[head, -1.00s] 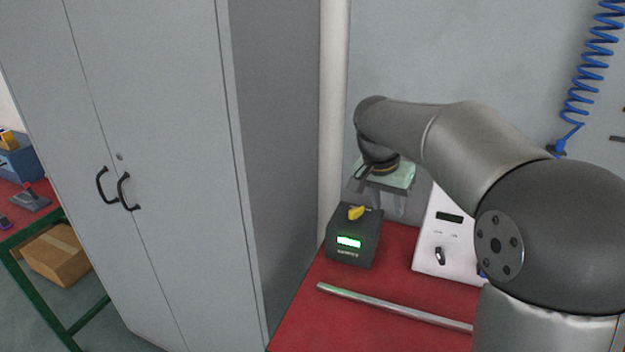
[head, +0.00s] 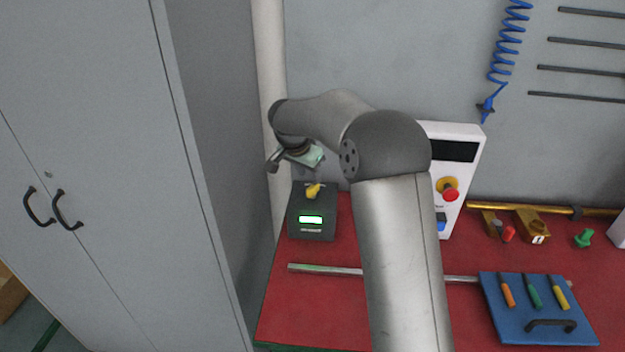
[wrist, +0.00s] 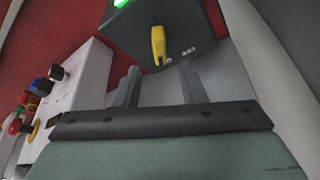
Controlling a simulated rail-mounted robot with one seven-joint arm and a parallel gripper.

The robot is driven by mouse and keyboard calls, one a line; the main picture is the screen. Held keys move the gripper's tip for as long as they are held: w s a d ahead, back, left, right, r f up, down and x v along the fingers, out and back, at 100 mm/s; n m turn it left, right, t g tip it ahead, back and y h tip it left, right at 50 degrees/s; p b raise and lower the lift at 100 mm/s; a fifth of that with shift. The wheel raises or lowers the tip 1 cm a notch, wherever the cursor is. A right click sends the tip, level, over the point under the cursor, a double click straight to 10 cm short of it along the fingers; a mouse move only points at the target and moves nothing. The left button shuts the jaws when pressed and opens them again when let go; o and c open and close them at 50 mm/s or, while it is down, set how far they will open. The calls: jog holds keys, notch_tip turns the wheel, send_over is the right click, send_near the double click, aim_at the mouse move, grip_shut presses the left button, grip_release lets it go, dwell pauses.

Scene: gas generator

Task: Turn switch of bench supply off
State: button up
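The bench supply appears to be the dark box (head: 311,225) with a lit green display, on the red bench top beside the cabinet. Its yellow switch (head: 314,190) is on the upper face. In the wrist view the yellow switch (wrist: 158,46) shows between and beyond the two fingertips, with the box's dark face (wrist: 185,25) around it. My gripper (wrist: 159,69) is open and empty, its fingers apart on either side of the switch's line and not visibly touching it. In the head view my gripper is above and behind the box, its fingertips not clear.
A white panel (head: 464,150) with a red button stands right of the box, partly behind my arm. A metal rod (head: 325,269) lies in front of the box. A blue tool board (head: 505,325) lies at right. The grey cabinet (head: 90,150) and a pipe (head: 270,100) bound the left.

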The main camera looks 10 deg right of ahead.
aim_at(314, 185)
jog(key=shift+p+x, duration=0.4)
jog(key=shift+x, duration=2.25)
grip_shut()
